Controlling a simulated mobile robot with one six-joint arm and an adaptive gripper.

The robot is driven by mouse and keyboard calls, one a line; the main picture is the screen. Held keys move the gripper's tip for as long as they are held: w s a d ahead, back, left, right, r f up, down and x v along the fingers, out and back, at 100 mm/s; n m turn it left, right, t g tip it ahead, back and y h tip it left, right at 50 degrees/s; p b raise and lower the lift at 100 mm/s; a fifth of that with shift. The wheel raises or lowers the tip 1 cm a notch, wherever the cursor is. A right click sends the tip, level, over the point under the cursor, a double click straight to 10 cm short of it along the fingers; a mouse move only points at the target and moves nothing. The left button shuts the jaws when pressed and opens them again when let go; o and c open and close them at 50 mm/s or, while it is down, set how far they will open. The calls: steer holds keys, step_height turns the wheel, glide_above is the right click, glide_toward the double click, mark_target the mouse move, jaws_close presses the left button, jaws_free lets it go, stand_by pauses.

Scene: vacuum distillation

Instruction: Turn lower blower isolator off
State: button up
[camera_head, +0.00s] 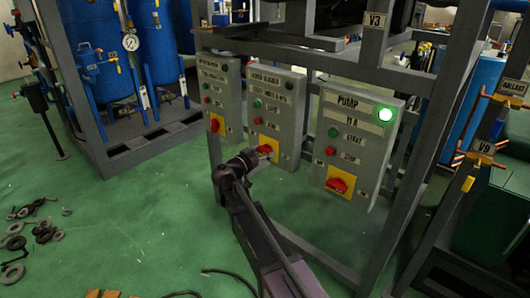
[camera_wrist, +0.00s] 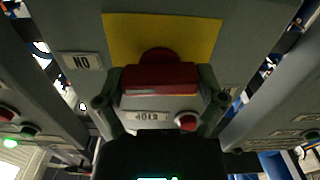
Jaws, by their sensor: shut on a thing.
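The lower blower panel (camera_head: 290,115) is the middle of three grey panels in the head view; its small label is hard to read. Its isolator is a red knob (camera_wrist: 160,78) on a yellow plate (camera_wrist: 120,35), seen upside down in the wrist view. My gripper (camera_wrist: 160,90) is shut on the knob, with a finger at each side of it. In the head view my gripper (camera_head: 258,157) reaches the panel's lower part and partly hides the knob. An ON label (camera_wrist: 81,62) shows beside the plate. Which way the knob points is hard to tell.
The pump panel (camera_head: 355,140) on the right has a lit green lamp (camera_head: 385,115) and its own red isolator (camera_head: 340,185). Another panel (camera_head: 218,92) with an isolator stands to the left. Grey frame posts surround the panels. Loose rings (camera_head: 40,230) lie on the green floor.

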steer(key=n, duration=0.3)
steer(key=shift+d+n, duration=0.1)
steer(key=shift+n, duration=0.3)
steer(key=n, duration=0.4)
steer(key=shift+s+n, duration=0.1)
steer(key=shift+n, duration=0.2)
steer(key=n, duration=0.4)
steer(key=shift+n, duration=2.2)
steer(key=o, duration=0.8)
steer(key=shift+v, duration=6)
